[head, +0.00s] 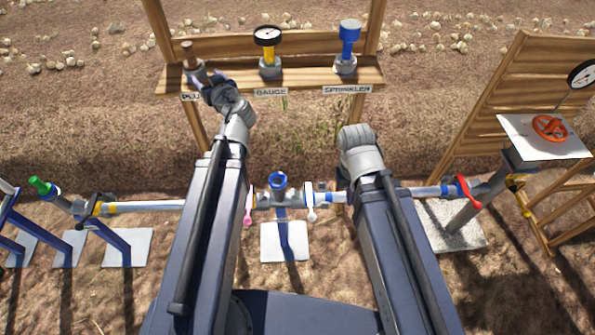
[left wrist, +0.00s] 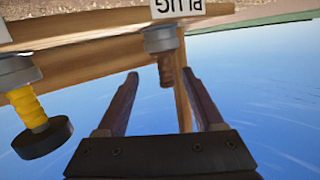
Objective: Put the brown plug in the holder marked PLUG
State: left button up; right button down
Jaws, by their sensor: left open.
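The brown plug (head: 187,47) stands in the grey holder (head: 195,72) at the left end of the wooden shelf. The sign PLUG (head: 190,97) below it is partly covered by my left arm. My left gripper (head: 199,79) is open at this holder. In the left wrist view the picture is upside down, and the plug (left wrist: 167,68) shows in the holder (left wrist: 160,39) between the two open fingers (left wrist: 160,76), with no visible grip on it.
A gauge (head: 267,37) and a blue sprinkler (head: 348,40) stand in their own holders on the shelf (head: 308,77). Below runs a pipe line with an upright blue-rimmed fitting (head: 278,182). A red valve wheel (head: 549,127) is at the right.

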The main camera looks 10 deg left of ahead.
pick_arm(q)
jog(key=s+d+f+m+g+h, duration=0.3)
jog(key=s+d+f, duration=0.3)
jog(key=d, duration=0.4)
jog(key=s+d+f+m+g+h, duration=0.3)
jog(key=s+d+f+m+g, duration=0.1)
jog(key=d, duration=0.6)
jog(key=s+d+f+m+g+h, duration=0.3)
jog(key=s+d+f+m+g, duration=0.1)
jog(key=s+d+f, duration=0.3)
jog(key=s+d, duration=0.2)
jog(key=d, duration=0.1)
jog(key=shift+s+d+f+g+h, duration=0.25)
jog(key=shift+d+f+g+h, duration=0.05)
jog(key=shift+f+g, duration=0.1)
